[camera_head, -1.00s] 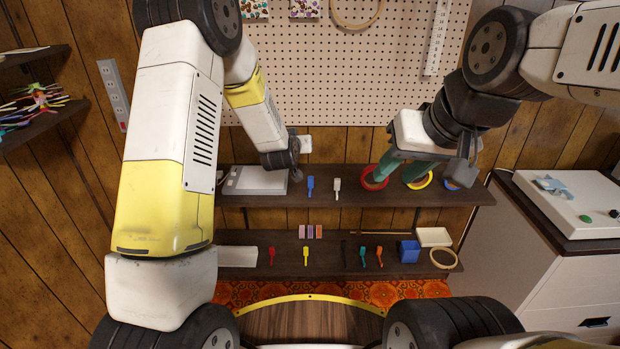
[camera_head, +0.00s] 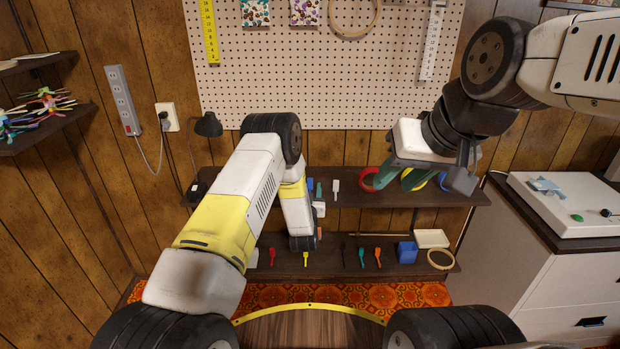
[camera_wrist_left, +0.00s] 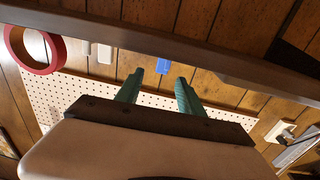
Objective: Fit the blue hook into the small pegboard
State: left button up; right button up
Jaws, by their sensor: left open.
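The blue hook (camera_head: 310,184) stands at the upper shelf, beside a white hook; it also shows in the left wrist view (camera_wrist_left: 178,67), just beyond the fingertips and nearer the right-hand finger. My left gripper (camera_wrist_left: 160,75) is open and empty, its two teal fingers pointing toward the shelf. In the head view only part of its fingers shows, right by the blue hook; my forearm hides the rest. My right gripper (camera_head: 400,178) is open above the upper shelf, by the tape rolls. A pegboard (camera_head: 310,90) covers the back wall; I cannot make out a separate small one.
The upper shelf (camera_head: 400,199) holds the white hook (camera_head: 335,188), a red roll (camera_head: 368,180) and other rolls. The lower shelf (camera_head: 290,268) holds several coloured hooks and a blue box (camera_head: 406,252). A lamp (camera_head: 208,124) stands left.

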aim_at(310, 182)
pick_arm(q)
jog(key=shift+w, duration=1.95)
grip_shut()
jog(key=shift+r, duration=0.15)
